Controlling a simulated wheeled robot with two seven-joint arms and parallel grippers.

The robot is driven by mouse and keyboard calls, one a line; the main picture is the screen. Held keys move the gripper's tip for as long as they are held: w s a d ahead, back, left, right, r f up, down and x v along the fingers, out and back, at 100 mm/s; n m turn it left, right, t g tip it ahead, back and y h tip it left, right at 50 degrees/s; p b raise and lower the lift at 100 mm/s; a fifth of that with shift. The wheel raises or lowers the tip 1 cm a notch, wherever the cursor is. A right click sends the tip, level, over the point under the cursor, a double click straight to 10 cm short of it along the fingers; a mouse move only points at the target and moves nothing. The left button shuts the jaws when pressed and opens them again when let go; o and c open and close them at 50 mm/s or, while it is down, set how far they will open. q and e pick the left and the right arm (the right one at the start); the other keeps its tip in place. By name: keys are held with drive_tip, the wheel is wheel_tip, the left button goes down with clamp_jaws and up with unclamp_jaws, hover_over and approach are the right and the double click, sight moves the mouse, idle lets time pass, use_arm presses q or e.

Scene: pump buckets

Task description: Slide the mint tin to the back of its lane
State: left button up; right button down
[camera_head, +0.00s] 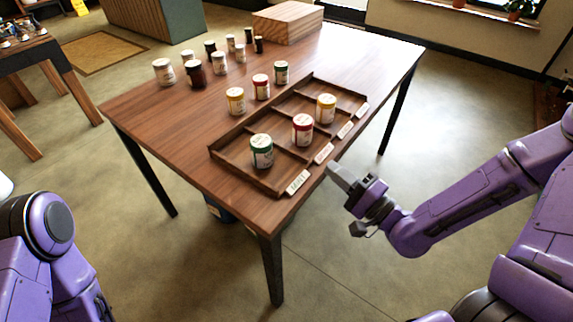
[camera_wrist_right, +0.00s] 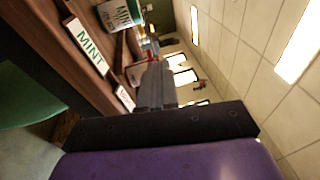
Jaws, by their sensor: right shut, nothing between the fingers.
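The mint tin (camera_head: 261,151), white with a green lid and green band, stands upright around the middle of the nearest lane of the wooden tray (camera_head: 222,160). Bare lane floor shows behind it. In the right wrist view the mint tin (camera_wrist_right: 120,14) is cut off at the top, beyond the MINT label (camera_wrist_right: 86,45). My right gripper (camera_head: 335,172) is shut and empty, in front of the tray's label edge and apart from the tin. Its closed fingers (camera_wrist_right: 157,85) also show in the wrist view. My left gripper is out of view.
A red tin (camera_head: 303,130) and a yellow tin (camera_head: 326,108) stand in neighbouring lanes; the farthest lane looks empty. Yellow (camera_head: 235,100), red (camera_head: 261,87) and green (camera_head: 281,72) tins stand behind the tray. More jars and a wooden box (camera_head: 288,24) are farther back.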

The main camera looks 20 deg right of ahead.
sight(270, 154)
drive_tip(key=w+a+f+g, duration=0.1)
drive_tip(key=w+a, duration=0.2)
drive_tip(key=w+a+f+n+g, duration=0.1)
drive_tip(key=w+a, duration=0.3)
drive_tip(key=w+a+n+y, duration=0.1)
drive_tip(key=w+a, duration=0.2)
drive_tip(key=shift+w+a+f+g, duration=0.2)
drive_tip(key=shift+a+f+g, duration=0.05)
drive_tip(key=shift+f+g, duration=0.15)
drive_tip(key=shift+w, duration=0.1)
